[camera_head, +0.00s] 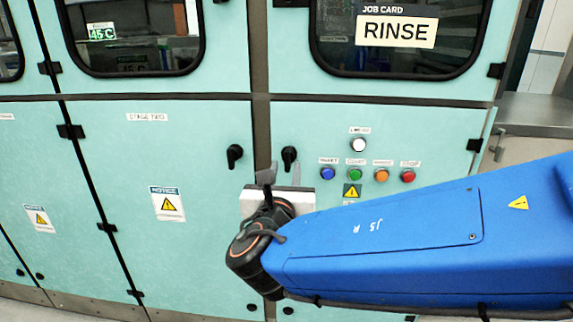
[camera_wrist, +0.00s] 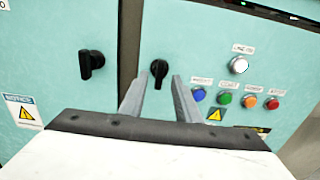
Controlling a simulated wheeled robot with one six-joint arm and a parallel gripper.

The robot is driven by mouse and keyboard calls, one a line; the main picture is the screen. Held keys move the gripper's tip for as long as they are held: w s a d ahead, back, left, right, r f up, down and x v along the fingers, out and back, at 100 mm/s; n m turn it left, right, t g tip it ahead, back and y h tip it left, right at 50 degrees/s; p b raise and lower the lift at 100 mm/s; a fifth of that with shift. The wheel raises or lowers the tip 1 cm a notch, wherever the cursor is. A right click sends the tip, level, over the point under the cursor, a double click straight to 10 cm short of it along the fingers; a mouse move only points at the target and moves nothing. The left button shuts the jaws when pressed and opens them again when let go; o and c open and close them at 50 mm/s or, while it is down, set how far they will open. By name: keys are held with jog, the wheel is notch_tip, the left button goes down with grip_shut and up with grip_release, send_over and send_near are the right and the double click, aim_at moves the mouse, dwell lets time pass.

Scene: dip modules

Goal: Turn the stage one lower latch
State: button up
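A black latch (camera_head: 289,156) sits on the teal button panel, just right of the dark post; its handle points down. It also shows in the wrist view (camera_wrist: 159,70). A similar latch (camera_head: 234,155) sits left of the post on the door labelled stage two, handle down. I read no stage one label, so I cannot tell which latch bears that name. My gripper (camera_head: 282,172) is open and empty, just below and in front of the right latch. In the wrist view the fingers (camera_wrist: 159,82) stand either side of that latch, with no contact visible.
Blue, green, orange and red buttons (camera_head: 382,174) and a white one (camera_head: 358,145) lie right of the latch. Small black fittings (camera_head: 251,307) sit near the panel bottom. Windows are above, with a RINSE job card (camera_head: 397,31). My blue arm covers the lower right.

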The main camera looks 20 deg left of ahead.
aim_at(287, 161)
jog(key=shift+x, duration=1.8)
grip_shut()
